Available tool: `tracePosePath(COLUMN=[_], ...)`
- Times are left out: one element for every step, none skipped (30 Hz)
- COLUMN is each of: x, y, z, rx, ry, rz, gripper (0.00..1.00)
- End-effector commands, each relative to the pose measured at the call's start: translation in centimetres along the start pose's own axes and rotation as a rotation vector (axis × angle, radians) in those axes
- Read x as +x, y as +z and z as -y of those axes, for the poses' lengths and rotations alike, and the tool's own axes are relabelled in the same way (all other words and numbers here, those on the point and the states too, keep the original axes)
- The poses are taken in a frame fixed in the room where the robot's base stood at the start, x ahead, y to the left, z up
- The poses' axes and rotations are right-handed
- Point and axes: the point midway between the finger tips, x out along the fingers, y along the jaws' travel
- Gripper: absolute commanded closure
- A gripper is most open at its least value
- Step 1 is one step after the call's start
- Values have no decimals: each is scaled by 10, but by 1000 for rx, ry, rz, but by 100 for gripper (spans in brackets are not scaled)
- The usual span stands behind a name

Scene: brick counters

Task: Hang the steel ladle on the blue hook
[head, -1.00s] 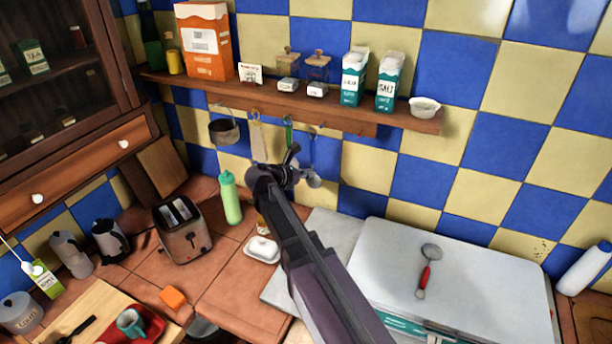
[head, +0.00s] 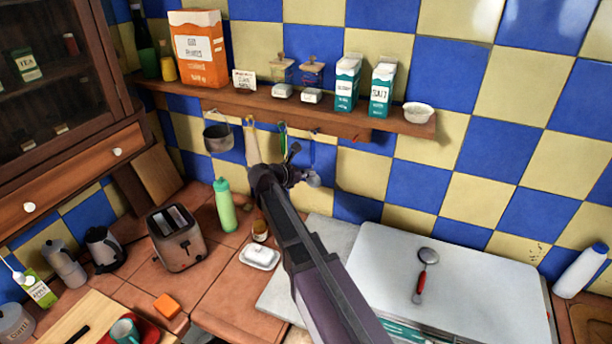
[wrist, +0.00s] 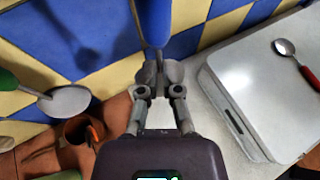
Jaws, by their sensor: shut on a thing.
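My gripper (head: 292,172) is in front of the tiled wall, below the shelf's hook rail; in the wrist view it is the pair of fingers (wrist: 158,82) closed on a utensil. That utensil has a blue handle (wrist: 155,22) and a grey steel bowl, which I take for the steel ladle (wrist: 175,73). In the head view its round grey end (head: 313,180) shows just beyond the fingertips. Its handle is hard to tell from the blue tiles there. Small hooks (head: 315,131) line the rail; I cannot make out a blue one.
The shelf (head: 395,124) above carries cartons and jars. A red-handled spoon (head: 427,257) lies on the white lid (head: 475,285); a green bottle (head: 225,205) stands left.

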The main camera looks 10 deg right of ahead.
Motion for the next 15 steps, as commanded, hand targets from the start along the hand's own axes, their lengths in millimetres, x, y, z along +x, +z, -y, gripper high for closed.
tracePosePath(x=[2,4,5,6,7,9,10,11,12,13,14,16,17,18,19], y=[1,1,1,2,2,3,3,3,4,4,4,5,5,5,6], z=[-2,-2,-3,-3,-4,-5,-5,-6,-7,-7,-8,-9,-9,-10,-10], rx=[0,0,0,0,0,0,0,0,0,0,0,0,0,0,0], ry=[-1,-1,-1,0,0,0,0,0,0,0,0,1,0,0,0], rz=[0,0,0,0,0,0,0,0,0,0,0,0,0,0,0], gripper=[100,100,100,100,100,100,100,100,100,100,100,100,100,100,100])
